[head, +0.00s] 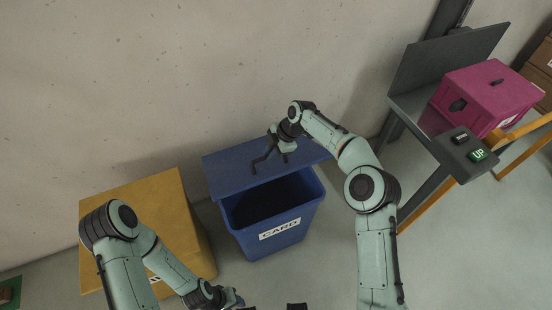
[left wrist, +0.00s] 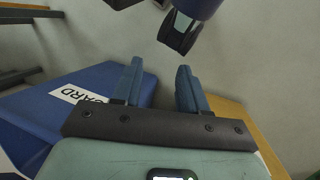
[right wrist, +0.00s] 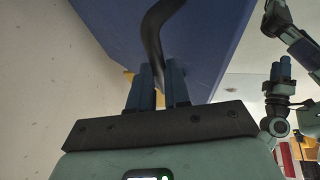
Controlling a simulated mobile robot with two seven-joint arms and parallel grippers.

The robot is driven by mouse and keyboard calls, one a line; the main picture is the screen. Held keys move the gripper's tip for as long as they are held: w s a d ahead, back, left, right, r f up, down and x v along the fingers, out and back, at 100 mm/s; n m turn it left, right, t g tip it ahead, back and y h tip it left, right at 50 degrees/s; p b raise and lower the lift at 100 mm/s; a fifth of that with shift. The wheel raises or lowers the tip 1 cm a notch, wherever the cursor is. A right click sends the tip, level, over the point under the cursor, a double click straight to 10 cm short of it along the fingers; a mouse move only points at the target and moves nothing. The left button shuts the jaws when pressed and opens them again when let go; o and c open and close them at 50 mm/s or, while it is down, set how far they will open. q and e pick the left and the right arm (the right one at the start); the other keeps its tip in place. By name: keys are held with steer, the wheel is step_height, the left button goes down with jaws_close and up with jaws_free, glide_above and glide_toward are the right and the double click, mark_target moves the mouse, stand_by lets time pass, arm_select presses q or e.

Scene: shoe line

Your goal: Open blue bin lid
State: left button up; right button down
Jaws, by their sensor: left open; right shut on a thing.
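The blue bin (head: 288,238) stands on the floor with a white label reading CARD on its front. Its blue lid (head: 228,176) is raised at the back, and the dark inside of the bin shows. My right gripper (head: 268,158) is at the lid, shut on the dark lid handle (right wrist: 160,35). The underside or face of the lid (right wrist: 215,40) fills much of the right wrist view. My left gripper (left wrist: 155,85) is open and empty; the bin (left wrist: 60,110) shows behind it in the left wrist view.
A yellow bin (head: 140,215) stands left of the blue one. At the right, a grey bench (head: 425,115) carries a magenta box (head: 485,95) and a button panel (head: 470,148). A plain wall is behind the bins.

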arm_select(q)
steer(key=w+r+p, duration=0.3)
steer(key=r, duration=0.2)
steer(key=shift+w+t, duration=0.3)
steer(key=shift+w, duration=0.05)
arm_select(e)
steer(key=w, duration=0.1)
steer(key=r, duration=0.1)
steer(key=w, duration=0.1)
steer(key=shift+w+a+r, duration=0.25)
steer(key=shift+w+a, duration=0.05)
steer(key=shift+a, duration=0.05)
